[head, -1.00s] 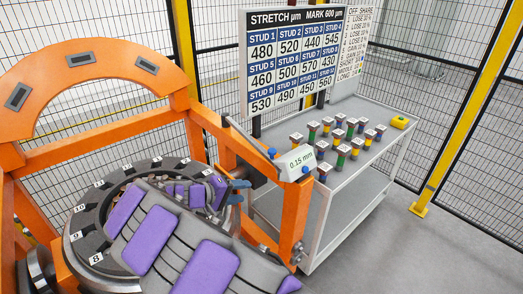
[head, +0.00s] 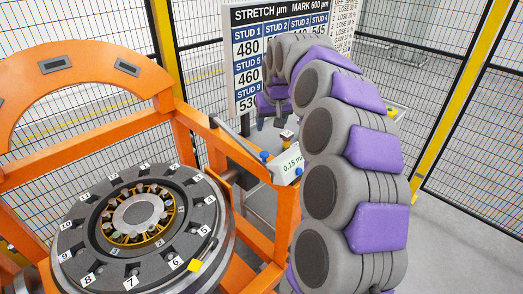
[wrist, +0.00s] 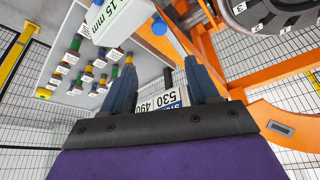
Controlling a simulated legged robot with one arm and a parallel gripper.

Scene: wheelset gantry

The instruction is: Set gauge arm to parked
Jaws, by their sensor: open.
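In the wrist view the white box (wrist: 112,20) and a blue knob (wrist: 159,27) lie beyond the fingertips, near the top. My gripper (wrist: 160,62) is open, with nothing between its blue-grey fingers. In the head view my gripper (head: 272,122) is beyond the white box, in front of the sign. My arm hides the right end of the box and most of the stud table.
The stretch sign (head: 246,60) stands behind. Studs (wrist: 88,70) stand on a grey table (wrist: 62,62). Mesh fencing and yellow posts (head: 465,85) enclose the area.

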